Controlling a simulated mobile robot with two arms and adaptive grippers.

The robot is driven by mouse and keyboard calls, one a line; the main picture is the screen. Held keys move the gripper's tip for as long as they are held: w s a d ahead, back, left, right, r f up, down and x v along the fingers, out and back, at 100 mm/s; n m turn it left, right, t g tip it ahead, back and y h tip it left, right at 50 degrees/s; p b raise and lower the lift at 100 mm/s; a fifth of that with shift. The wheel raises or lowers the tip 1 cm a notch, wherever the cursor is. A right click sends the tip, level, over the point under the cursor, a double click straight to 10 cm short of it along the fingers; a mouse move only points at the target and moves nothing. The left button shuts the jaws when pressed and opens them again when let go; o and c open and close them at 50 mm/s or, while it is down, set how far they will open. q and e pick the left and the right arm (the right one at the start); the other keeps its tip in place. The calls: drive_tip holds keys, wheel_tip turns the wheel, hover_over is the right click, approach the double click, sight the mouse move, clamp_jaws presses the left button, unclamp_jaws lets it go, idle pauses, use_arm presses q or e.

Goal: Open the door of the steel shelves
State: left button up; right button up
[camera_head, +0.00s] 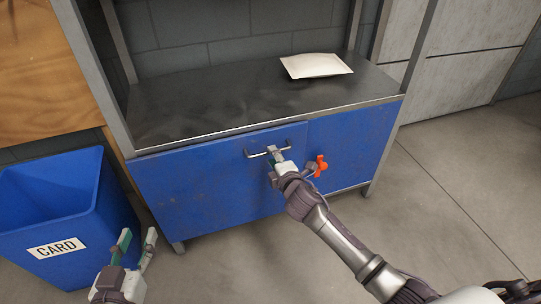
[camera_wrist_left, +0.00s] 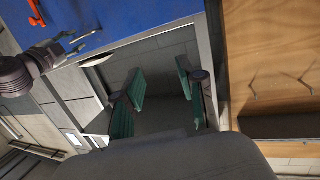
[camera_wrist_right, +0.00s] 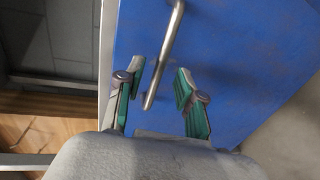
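The steel shelves (camera_head: 215,129) stand ahead with two blue doors below the top, and both look shut. The left door (camera_head: 200,185) carries a metal bar handle (camera_head: 257,154) near its upper right corner. An orange-red handle (camera_head: 318,166) shows at the right door (camera_head: 350,145). My right gripper (camera_head: 277,155) is at the bar handle. In the right wrist view, my right gripper (camera_wrist_right: 160,82) is open, with the bar handle (camera_wrist_right: 167,60) reaching between its fingers, nearer the left one. My left gripper (camera_head: 137,240) is open and empty, low left; it also shows in the left wrist view (camera_wrist_left: 160,75).
A blue bin (camera_head: 60,200) labelled CARD stands left of the shelves, close to my left gripper. A white packet (camera_head: 316,65) lies on the shelf surface. A wooden panel (camera_head: 45,70) is at the far left. Open concrete floor (camera_head: 460,190) lies to the right.

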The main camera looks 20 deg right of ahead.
use_arm(q)
drive_tip(key=shift+w+d+r+t+h+b, duration=0.15)
drive_tip(key=shift+r+t, duration=0.35)
drive_tip(key=shift+r, duration=0.35)
drive_tip(key=shift+d+r+t+h+b, duration=0.1)
drive_tip(key=shift+r+t+h, duration=0.1)
drive_tip(key=shift+r+t, duration=0.45)
drive_tip(key=shift+w+d+r+t+h+b, duration=0.15)
drive_tip(key=shift+r+t, duration=0.2)
drive_tip(key=shift+r, duration=0.65)
use_arm(e)
drive_tip(key=shift+x, duration=1.7)
clamp_jaws()
